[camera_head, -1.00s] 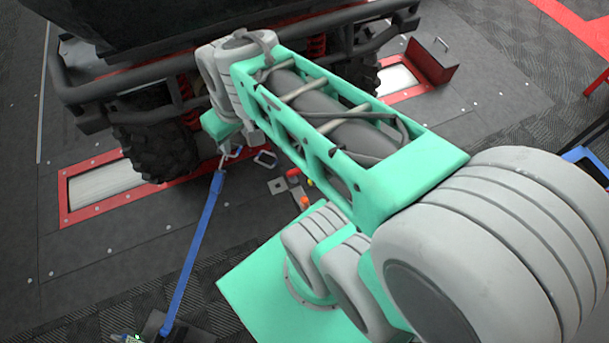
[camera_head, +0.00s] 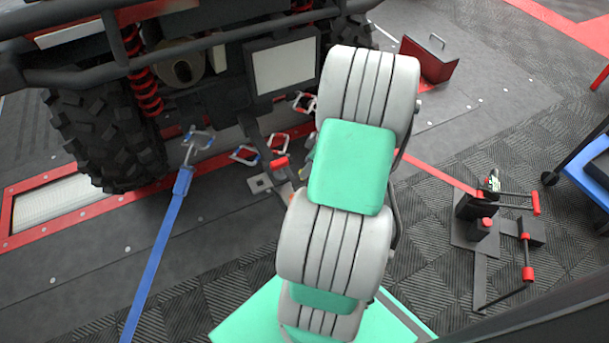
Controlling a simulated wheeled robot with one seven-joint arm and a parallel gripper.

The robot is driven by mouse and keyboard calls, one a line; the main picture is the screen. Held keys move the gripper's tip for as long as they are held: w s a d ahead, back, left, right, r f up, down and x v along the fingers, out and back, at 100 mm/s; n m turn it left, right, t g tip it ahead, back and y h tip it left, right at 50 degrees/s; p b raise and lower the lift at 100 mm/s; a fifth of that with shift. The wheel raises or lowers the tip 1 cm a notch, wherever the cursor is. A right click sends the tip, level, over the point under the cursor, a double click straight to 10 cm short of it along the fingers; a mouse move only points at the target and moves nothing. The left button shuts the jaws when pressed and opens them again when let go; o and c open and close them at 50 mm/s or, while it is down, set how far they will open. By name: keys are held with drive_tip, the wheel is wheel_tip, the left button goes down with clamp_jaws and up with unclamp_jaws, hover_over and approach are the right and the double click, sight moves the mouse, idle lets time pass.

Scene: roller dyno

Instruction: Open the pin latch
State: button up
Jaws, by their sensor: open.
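I cannot tell for sure which part is the pin latch. A dark bracket with a red grip (camera_head: 280,163) stands in front of the vehicle, just left of my arm, and its lower part is partly hidden by the arm. A floor fixture with red-tipped levers (camera_head: 484,228) stands on the right.
The vehicle's tire (camera_head: 105,140) and bumper fill the upper left. A blue strap (camera_head: 160,250) with a hook runs up from the floor. Floor between fixture and red box is clear.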

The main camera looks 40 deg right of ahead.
drive_tip(key=x, duration=0.3)
drive_tip(key=shift+f+b, duration=0.15)
drive_tip(key=shift+b, duration=0.25)
drive_tip(key=shift+c, duration=0.3)
clamp_jaws()
idle(0.7)
